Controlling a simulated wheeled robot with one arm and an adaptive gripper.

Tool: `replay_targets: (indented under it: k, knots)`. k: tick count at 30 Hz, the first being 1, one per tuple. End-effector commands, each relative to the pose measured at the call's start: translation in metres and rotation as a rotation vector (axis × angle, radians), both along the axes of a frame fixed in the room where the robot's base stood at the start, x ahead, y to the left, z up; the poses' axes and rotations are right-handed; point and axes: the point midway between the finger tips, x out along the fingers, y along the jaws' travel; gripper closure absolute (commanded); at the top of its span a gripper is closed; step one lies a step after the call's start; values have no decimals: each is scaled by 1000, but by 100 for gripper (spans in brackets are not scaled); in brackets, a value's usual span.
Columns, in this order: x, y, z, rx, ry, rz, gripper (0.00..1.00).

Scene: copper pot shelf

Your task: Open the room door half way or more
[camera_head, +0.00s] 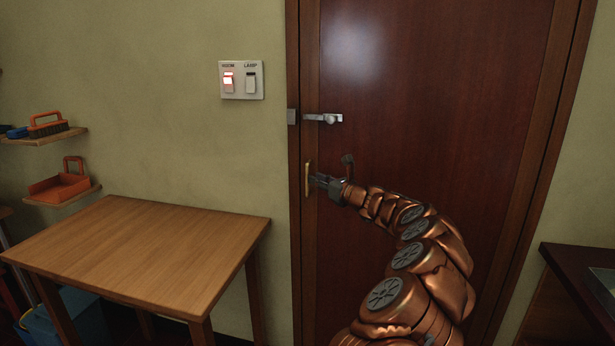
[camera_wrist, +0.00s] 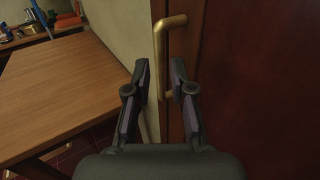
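The room door (camera_head: 430,110) is dark red-brown wood and looks closed in its frame. A brass pull handle (camera_head: 308,180) stands upright near its left edge; it also shows in the wrist view (camera_wrist: 160,45). A silver latch (camera_head: 322,118) sits above the handle, lying across toward a small block on the frame. My gripper (camera_head: 318,179) is just right of the handle in the head view. In the wrist view my gripper (camera_wrist: 159,75) is open, its two fingers apart with the handle beyond and between their tips. I cannot tell whether a finger touches the handle.
A wooden table (camera_head: 150,250) stands left of the door. A switch plate (camera_head: 241,80) is on the wall. Shelves (camera_head: 60,136) with a brush and a red dustpan hang at far left. A dark counter (camera_head: 580,275) is at right.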

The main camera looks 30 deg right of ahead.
Motion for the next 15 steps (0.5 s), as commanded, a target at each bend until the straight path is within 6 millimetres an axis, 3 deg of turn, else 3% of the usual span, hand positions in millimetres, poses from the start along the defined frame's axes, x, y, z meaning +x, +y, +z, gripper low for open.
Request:
replay_targets:
  k: [6, 15]
  knots:
    - [25, 5, -1, -1, 2, 3, 77]
    - [46, 6, -1, -1, 2, 1, 77]
